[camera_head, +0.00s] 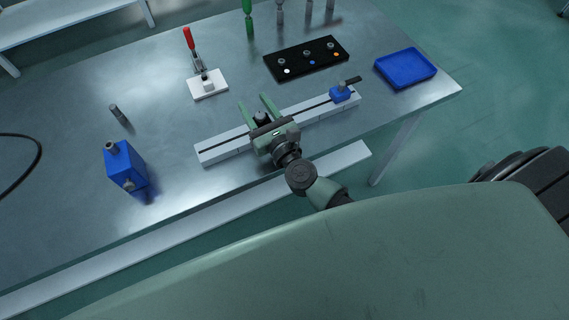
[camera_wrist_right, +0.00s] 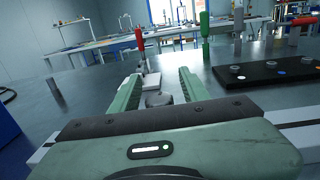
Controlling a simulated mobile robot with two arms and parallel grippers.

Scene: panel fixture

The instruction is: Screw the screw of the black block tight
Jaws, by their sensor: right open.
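A white rail (camera_head: 225,147) with a dark slot lies along the front of the metal table. My right gripper (camera_head: 254,103) reaches over the rail's middle, its two green fingers apart. A small dark block with a grey top (camera_head: 262,117) shows between the fingers; it looks like the black block with its screw, but the gripper body hides much of it. In the right wrist view a grey round knob (camera_wrist_right: 158,99) sits between the open fingers (camera_wrist_right: 159,76), with gaps on both sides. A blue block (camera_head: 340,94) with a dark handle sits near the rail's right end. My left gripper is not seen.
Behind the rail stand a white plate with a red-handled clamp (camera_head: 208,90) and a black panel (camera_head: 300,64) with several knobs. A blue tray (camera_head: 405,72) lies at the right; a blue box (camera_head: 122,163) and a small grey cylinder (camera_head: 117,112) stand left.

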